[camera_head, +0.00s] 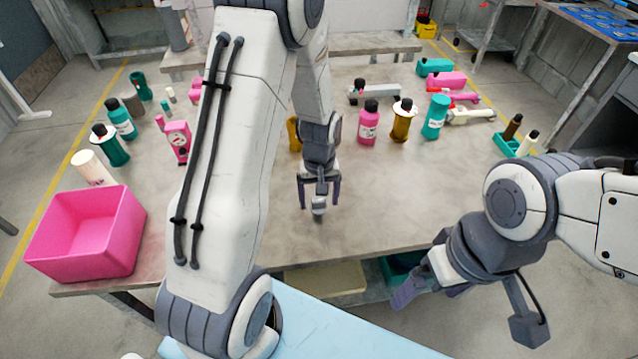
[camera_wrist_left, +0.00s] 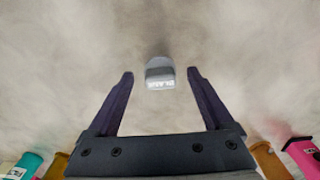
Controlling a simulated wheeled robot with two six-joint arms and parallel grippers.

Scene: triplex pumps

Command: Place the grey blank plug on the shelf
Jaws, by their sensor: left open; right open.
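The grey blank plug (camera_head: 318,208) is on the bare middle of the table, near its front edge. In the left wrist view the plug (camera_wrist_left: 160,73) is a small grey piece with a white "BLANK" label. My left gripper (camera_head: 319,192) is open above the plug and points down. In the left wrist view the plug appears between the left fingertips (camera_wrist_left: 161,75), with a gap on each side. My right gripper (camera_head: 467,310) is open and empty in front of the table's right part. A lower shelf (camera_head: 352,294) shows partly under the table's front edge.
A pink bin (camera_head: 84,235) stands at the table's front left. Bottles, including a pink one (camera_head: 368,124) and a teal one (camera_head: 435,117), stand farther back. A beige tray (camera_head: 325,278) and a green bin (camera_head: 397,275) are under the table. The table around the plug is clear.

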